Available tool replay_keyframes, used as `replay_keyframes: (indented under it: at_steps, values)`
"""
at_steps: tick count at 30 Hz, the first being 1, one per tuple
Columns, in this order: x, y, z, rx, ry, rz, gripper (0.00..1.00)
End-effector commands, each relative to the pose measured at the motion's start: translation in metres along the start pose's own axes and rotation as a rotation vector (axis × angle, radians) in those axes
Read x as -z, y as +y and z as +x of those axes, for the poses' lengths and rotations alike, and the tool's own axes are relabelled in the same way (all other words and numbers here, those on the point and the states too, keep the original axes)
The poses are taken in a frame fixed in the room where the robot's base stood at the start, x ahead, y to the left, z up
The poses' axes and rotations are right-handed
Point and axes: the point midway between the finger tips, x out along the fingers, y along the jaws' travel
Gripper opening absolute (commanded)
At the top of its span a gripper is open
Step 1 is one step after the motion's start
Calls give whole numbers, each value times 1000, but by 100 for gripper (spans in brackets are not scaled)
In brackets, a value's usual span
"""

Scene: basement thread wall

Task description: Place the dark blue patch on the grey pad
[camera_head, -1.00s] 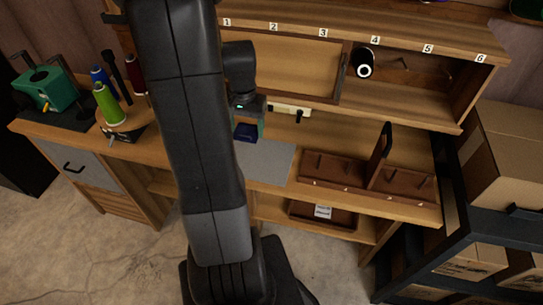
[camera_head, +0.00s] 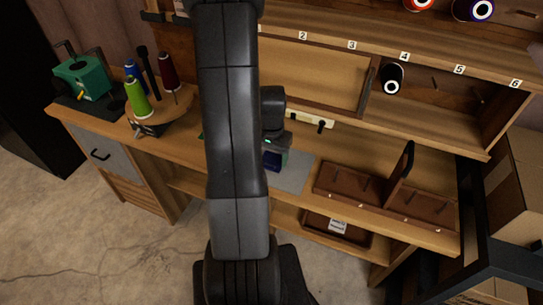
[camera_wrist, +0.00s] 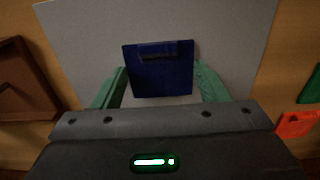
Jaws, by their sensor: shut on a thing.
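The dark blue patch (camera_wrist: 160,75) is a flat square with a darker strip near its far edge. It sits between the two green fingers of my gripper (camera_wrist: 160,84), which is shut on it. The grey pad (camera_wrist: 75,50) lies beneath and around the patch in the wrist view. I cannot tell whether the patch touches the pad. In the head view the patch (camera_head: 272,160) and my gripper (camera_head: 275,152) are over the left part of the grey pad (camera_head: 294,172). My arm hides the pad's left side.
A brown pegged rack (camera_head: 345,183) with an upright divider stands right of the pad. Behind is a numbered shelf with a black spool (camera_head: 392,78). Colored spools (camera_head: 138,98) and a green device (camera_head: 82,78) stand at left. A red-orange item (camera_wrist: 297,124) lies at the wrist view's right.

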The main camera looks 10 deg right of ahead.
Motion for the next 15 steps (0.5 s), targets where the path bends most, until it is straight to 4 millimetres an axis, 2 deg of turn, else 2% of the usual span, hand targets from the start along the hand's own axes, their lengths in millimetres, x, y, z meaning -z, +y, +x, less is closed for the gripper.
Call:
replay_keyframes:
  at_steps: [11,12,15]
  values:
    - [0,0,5,0,0,0,46]
    - [0,0,4,0,0,0,72]
    - [0,0,4,0,0,0,88]
